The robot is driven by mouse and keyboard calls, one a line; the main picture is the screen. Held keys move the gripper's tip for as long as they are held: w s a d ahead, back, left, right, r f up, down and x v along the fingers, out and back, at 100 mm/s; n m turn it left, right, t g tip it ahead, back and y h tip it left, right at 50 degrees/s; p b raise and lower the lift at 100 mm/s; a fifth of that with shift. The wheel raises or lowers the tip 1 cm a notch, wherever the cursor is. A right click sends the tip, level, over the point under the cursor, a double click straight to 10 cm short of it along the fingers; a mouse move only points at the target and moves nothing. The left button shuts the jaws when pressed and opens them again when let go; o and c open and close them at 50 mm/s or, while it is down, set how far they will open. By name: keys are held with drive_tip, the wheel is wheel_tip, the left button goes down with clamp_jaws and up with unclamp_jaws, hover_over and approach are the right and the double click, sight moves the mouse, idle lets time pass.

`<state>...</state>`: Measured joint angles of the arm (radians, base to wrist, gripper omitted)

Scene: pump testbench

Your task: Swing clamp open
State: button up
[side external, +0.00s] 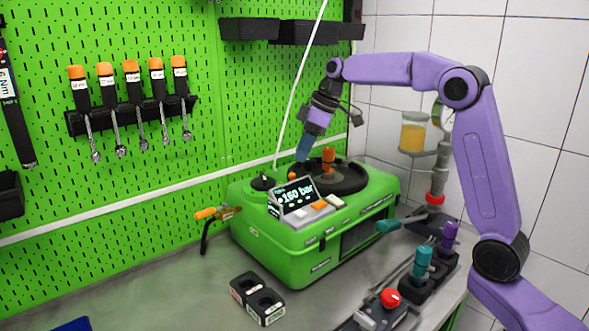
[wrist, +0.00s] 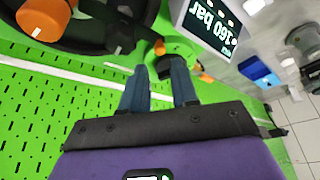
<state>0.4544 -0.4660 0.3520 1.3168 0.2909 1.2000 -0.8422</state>
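My gripper (side external: 301,156) points down over the top of the green pump testbench (side external: 268,251), just above a small orange knob (side external: 292,174). In the wrist view, my two blue fingers (wrist: 159,70) are apart. A small dark part (wrist: 163,69) shows between the fingertips, with the orange knob (wrist: 160,47) just beyond it. This looks like the swing clamp, but its arm is not clear. I cannot tell whether a finger touches it. A larger orange knob (side external: 328,154) stands on the round black plate (side external: 350,178); it also shows in the wrist view (wrist: 42,18).
The display reading 160 bar (side external: 297,194) stands close beside the gripper. An orange-handled tool (side external: 206,213) sticks out at the bench's left. A white hose (side external: 300,75) runs behind. Black double holder (side external: 257,298) and teal-handled parts (side external: 421,263) stand on the table in front.

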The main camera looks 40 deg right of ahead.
sight(292, 173)
drive_tip(key=x, duration=0.6)
clamp_jaws()
